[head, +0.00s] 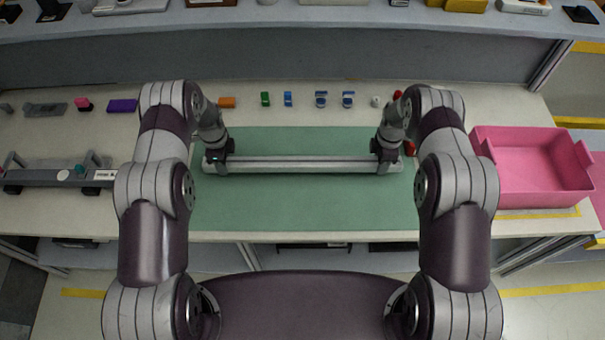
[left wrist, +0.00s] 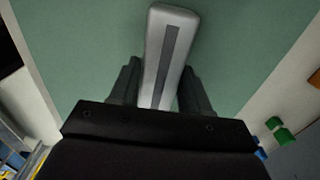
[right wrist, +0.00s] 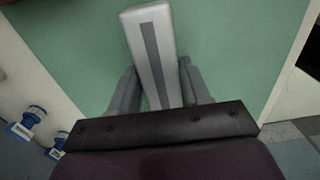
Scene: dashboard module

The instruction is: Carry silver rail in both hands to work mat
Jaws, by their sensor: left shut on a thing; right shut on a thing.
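The silver rail (head: 300,165) is a long bar with a dark strip along its top. It lies level across the green work mat (head: 300,210) in the head view. I cannot tell whether it touches the mat or is just above it. My left gripper (head: 217,157) is shut on the rail near its left end. My right gripper (head: 384,155) is shut on it near its right end. The rail shows between the fingers in the left wrist view (left wrist: 168,50) and in the right wrist view (right wrist: 152,50).
A pink bin (head: 530,170) stands right of the mat. A grey rail-like fixture (head: 50,177) lies at the left. Small orange (head: 227,102), green (head: 265,99) and blue (head: 288,99) parts line the back of the table. The mat's front half is clear.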

